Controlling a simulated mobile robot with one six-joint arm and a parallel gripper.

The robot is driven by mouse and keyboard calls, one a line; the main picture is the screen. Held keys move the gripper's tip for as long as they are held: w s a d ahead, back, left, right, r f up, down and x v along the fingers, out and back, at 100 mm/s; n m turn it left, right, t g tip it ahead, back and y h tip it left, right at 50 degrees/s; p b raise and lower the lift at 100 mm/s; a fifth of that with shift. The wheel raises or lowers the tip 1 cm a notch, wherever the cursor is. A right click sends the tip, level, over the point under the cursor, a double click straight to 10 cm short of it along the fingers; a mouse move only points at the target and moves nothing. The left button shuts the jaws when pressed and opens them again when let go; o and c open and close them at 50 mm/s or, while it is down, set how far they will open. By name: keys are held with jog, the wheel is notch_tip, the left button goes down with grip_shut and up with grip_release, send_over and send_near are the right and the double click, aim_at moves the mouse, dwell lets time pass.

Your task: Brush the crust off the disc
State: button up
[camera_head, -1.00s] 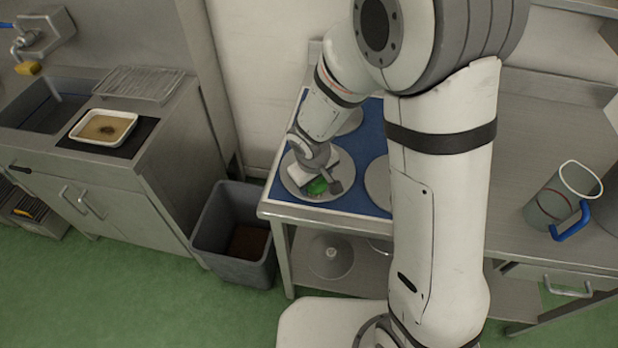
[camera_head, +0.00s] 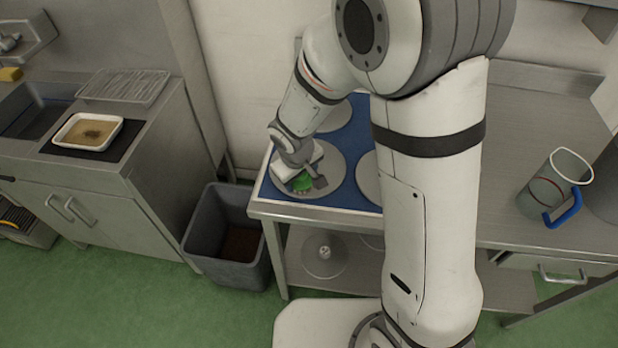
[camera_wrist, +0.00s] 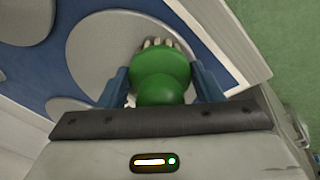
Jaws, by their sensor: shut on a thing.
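My gripper (camera_head: 303,183) is shut on a green brush (camera_wrist: 160,85), between its blue fingers in the wrist view. The brush is low over the grey round disc (camera_head: 332,163) at the left end of the blue mat. In the wrist view its pale bristle tips point onto the disc (camera_wrist: 95,55) and appear to touch it. The gripper and brush hide part of the disc. I cannot make out any crust on the part that shows.
More grey discs lie on the blue mat (camera_head: 352,142). A dark grey bin (camera_head: 205,240) stands on the floor left of the bench. A jug with a blue handle (camera_head: 545,185) stands at the right. A white tray (camera_head: 62,140) sits by the sink.

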jog(key=shift+w+a+b, duration=0.2)
jog(key=shift+w+a, duration=0.05)
jog(key=shift+a, duration=0.8)
jog(key=shift+w+a+b, duration=0.2)
jog(key=shift+w+a, duration=0.05)
jog(key=shift+a, duration=0.75)
jog(key=shift+r, duration=0.1)
jog(key=shift+p+v, duration=1.85)
jog(key=shift+v, duration=1.1)
jog(key=shift+p+v, duration=0.9)
jog(key=shift+v, duration=0.6)
jog(key=shift+d, duration=0.1)
